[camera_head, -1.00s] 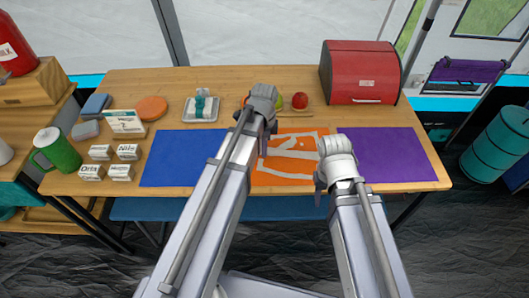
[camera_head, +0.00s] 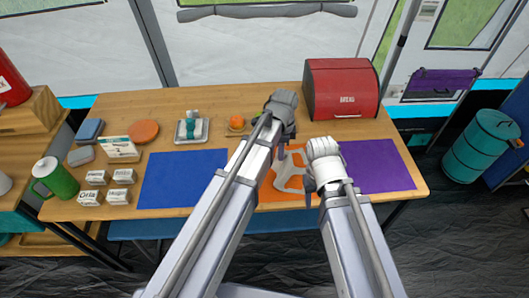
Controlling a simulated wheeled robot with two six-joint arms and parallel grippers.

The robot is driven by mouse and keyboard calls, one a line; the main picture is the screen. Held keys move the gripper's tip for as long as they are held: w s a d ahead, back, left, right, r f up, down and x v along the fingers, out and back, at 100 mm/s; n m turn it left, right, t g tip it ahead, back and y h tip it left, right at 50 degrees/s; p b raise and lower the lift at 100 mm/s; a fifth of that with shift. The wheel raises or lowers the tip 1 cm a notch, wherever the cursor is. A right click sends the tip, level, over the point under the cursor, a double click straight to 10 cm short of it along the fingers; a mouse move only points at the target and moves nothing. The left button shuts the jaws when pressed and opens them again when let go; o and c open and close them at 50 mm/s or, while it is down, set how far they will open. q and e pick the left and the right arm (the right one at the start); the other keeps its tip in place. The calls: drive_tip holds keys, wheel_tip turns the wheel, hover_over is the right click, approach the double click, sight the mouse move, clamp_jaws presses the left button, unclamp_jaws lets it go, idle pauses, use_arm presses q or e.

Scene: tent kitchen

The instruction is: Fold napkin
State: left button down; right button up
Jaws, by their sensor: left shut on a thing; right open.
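The napkin (camera_head: 290,178) is a pale grey-white cloth. It is bunched unevenly over the orange placemat (camera_head: 282,196), between my two grippers. My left gripper (camera_head: 281,149) is shut at the far edge of the placemat. It appears to hold the far part of the napkin, but the contact is mostly hidden by the gripper. My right gripper (camera_head: 309,190) is open over the right side of the placemat, by the napkin's right side. My arms cover parts of the napkin and placemat.
A blue placemat (camera_head: 180,180) lies left and a purple one (camera_head: 378,165) right, both bare. Behind stand a red bread box (camera_head: 340,90), an orange fruit (camera_head: 237,121) on a board and a tray (camera_head: 191,131).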

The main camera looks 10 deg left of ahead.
use_arm(q)
drive_tip(key=d+f+b, duration=0.2)
drive_tip(key=w+d+f+b, duration=0.1)
drive_tip(key=d+f, duration=0.1)
drive_tip(key=d+f+b, duration=0.2)
drive_tip(key=d, duration=0.1)
drive_tip(key=shift+w+f+b, duration=0.1)
drive_tip(key=shift+w+b, duration=0.2)
unclamp_jaws()
idle(0.9)
drive_tip(key=shift+w+d, duration=0.25)
drive_tip(key=shift+d, duration=0.8)
drive_tip(key=shift+w+d, duration=0.2)
drive_tip(key=shift+d, duration=0.85)
wheel_tip(320, 180, up, 9)
drive_tip(key=p, duration=0.9)
